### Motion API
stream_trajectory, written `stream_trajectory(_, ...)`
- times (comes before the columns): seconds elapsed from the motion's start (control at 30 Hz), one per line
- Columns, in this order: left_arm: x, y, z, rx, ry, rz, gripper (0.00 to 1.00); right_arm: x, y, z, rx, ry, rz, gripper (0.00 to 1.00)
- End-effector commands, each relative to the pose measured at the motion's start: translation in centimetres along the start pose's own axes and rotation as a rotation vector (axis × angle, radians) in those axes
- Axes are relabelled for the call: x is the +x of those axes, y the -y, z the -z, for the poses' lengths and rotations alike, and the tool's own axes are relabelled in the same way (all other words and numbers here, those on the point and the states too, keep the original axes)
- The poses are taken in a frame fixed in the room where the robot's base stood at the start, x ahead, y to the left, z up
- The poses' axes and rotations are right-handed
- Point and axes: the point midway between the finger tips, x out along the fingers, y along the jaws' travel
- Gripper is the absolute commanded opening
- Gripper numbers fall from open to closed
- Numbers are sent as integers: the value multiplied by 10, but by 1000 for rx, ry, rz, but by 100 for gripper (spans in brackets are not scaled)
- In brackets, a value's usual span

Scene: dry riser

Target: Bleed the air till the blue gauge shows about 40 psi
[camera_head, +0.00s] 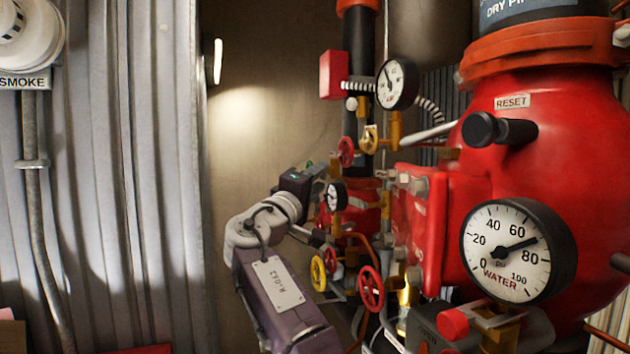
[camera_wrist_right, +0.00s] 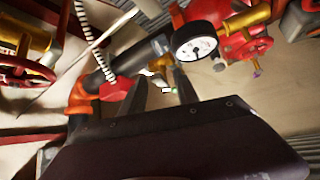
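No gauge shows a clearly blue face or rim. The upper gauge (camera_head: 397,84) has a white face and dark rim; its needle points up, and its numbers are too small to read. A smaller gauge (camera_head: 336,195) sits lower, beside my right gripper (camera_head: 322,174). The big WATER gauge (camera_head: 513,250) reads about 70 psi. In the right wrist view my gripper's two dark fingers (camera_wrist_right: 162,92) stand apart, with a small brass fitting (camera_wrist_right: 160,66) beyond them. A white-faced gauge (camera_wrist_right: 195,47) is just right of the fingers. My left gripper is out of view.
A red handwheel (camera_head: 371,288), a yellow handwheel (camera_head: 318,273) and a small red handwheel (camera_head: 346,151) crowd the pipework. The red valve body (camera_head: 540,150) with a black RESET knob (camera_head: 490,129) fills the right.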

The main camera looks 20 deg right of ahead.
Motion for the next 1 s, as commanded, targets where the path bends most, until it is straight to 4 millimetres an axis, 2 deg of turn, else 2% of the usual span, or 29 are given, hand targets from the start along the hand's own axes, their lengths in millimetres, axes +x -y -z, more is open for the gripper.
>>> stream_trajectory(0.27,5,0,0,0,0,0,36,-5,4,0,-1,-1,4,36)
stream_trajectory(0.5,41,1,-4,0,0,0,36,-54,11,-1,1,-3,6,36)
stream_trajectory(0.7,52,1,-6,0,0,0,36,-82,8,-1,-1,0,6,36)
stream_trajectory(1.0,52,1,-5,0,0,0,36,-85,5,-1,-2,2,6,36)
